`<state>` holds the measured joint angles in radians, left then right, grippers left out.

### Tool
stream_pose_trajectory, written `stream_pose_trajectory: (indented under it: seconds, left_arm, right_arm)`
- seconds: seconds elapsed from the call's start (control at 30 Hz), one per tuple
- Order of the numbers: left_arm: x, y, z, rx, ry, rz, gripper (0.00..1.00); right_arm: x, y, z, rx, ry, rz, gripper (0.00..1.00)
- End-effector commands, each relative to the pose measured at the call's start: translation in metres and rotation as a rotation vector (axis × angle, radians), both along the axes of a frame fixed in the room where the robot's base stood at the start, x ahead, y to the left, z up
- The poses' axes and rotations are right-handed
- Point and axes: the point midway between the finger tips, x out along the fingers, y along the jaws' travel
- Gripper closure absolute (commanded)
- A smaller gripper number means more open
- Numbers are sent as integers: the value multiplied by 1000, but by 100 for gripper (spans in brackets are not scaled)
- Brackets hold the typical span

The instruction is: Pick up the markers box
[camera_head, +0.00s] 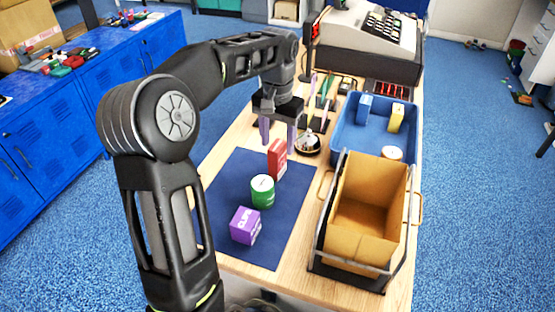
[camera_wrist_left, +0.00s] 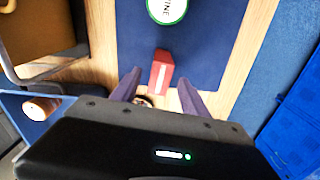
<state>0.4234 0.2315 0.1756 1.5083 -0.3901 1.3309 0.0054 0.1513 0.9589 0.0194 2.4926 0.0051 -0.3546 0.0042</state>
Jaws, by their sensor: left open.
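A red box (camera_head: 277,160), which may be the markers box, stands upright at the far right part of the dark blue mat (camera_head: 230,180). Its white lettering is too small to read. My left gripper (camera_head: 278,138) is open and empty, with its purple fingers pointing down just beyond and above the red box. In the left wrist view, the red box (camera_wrist_left: 161,72) appears ahead of and between the fingertips (camera_wrist_left: 158,84), with no clear contact. A green and white can (camera_head: 262,192) and a purple box (camera_head: 245,226) stand nearer on the mat. My right gripper is out of view.
A blue tray (camera_head: 341,132) holds a blue box (camera_head: 364,107), a yellow box (camera_head: 396,118) and a round item (camera_head: 392,153). A tan carton (camera_head: 366,214) sits in a dark frame at the right. A bell (camera_head: 308,144) is close to my left gripper. The mat's left side is clear.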

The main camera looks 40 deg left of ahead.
Motion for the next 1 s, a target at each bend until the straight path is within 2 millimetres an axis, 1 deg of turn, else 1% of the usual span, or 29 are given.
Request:
stream_pose_trajectory:
  seconds: [0.07,0.2,0.3,0.4,1.0]
  left_arm:
    - [-1,0,-6,0,2,0,47]
    - [-3,-1,-25,-1,5,-1,47]
    - [-3,-1,-40,-1,4,0,47]
    - [-3,-1,-48,0,2,0,47]
    - [-2,-1,-50,0,0,0,47]
  right_arm:
    - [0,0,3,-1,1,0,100]
    - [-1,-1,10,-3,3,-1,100]
    - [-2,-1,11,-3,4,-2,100]
    - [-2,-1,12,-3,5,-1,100]
    - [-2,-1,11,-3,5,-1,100]
